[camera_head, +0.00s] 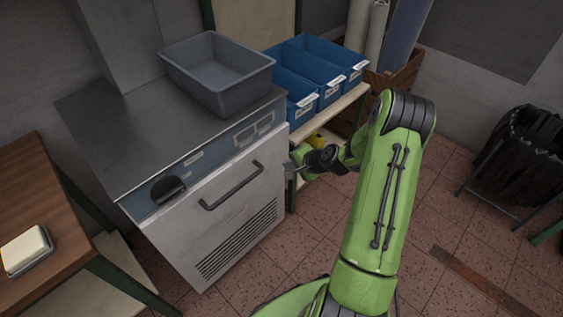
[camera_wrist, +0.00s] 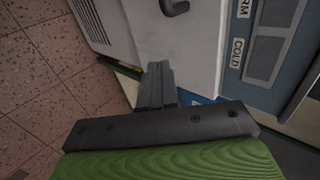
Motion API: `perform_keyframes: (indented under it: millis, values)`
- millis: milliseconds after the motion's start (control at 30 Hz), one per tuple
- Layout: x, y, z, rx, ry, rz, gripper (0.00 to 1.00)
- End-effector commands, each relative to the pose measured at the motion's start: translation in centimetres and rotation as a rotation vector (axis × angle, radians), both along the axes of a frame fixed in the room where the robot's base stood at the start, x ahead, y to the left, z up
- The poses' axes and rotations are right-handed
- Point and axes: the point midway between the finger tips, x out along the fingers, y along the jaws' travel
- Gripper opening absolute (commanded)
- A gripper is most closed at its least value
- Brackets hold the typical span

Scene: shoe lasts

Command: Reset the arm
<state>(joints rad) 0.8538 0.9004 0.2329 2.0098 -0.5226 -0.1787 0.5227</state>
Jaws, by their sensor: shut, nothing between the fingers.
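My green arm reaches up from the bottom of the head view and bends toward the cabinet. My gripper (camera_head: 291,169) is by the right front edge of the white cabinet door (camera_head: 225,208), to the right of its dark bar handle (camera_head: 231,186). In the wrist view my gripper (camera_wrist: 158,72) shows its fingers together with nothing between them, in front of the door's edge (camera_wrist: 195,45). Part of the handle (camera_wrist: 175,7) shows at the top of that view. The door looks shut. I cannot tell whether the fingertips touch the cabinet.
A grey bin (camera_head: 217,72) stands on the cabinet's metal top (camera_head: 130,135). Blue bins (camera_head: 315,70) fill a shelf just behind my gripper. A wooden table (camera_head: 35,190) with a white block in a dish (camera_head: 26,249) is at left. A black bag (camera_head: 525,150) hangs at right. The tiled floor (camera_head: 450,220) right of my arm is largely open.

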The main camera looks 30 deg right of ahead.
Motion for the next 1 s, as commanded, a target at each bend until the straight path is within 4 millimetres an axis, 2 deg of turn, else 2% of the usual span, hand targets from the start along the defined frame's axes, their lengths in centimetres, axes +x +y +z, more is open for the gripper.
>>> perform_keyframes:
  millis: [33,167,367,467,567,667,800,867,1000]
  values:
    - [-0.6,-0.3,0.9,-0.001,0.0,-0.002,0.0]
    - [-1.6,-0.5,1.6,-0.001,0.0,-0.001,0.0]
    - [-1.7,-0.5,1.6,0.001,0.0,0.001,0.0]
    - [-1.7,0.0,2.8,-0.026,0.005,0.034,0.0]
    - [-2.1,2.4,7.1,-0.141,0.027,0.17,0.0]
    - [-3.9,5.9,13.3,-0.313,0.065,0.359,0.0]
    - [-8.2,10.0,21.1,-0.541,0.112,0.575,0.0]
    - [-10.5,11.6,24.2,-0.628,0.123,0.65,0.0]
    - [-17.0,14.2,30.5,-0.801,0.132,0.789,0.0]
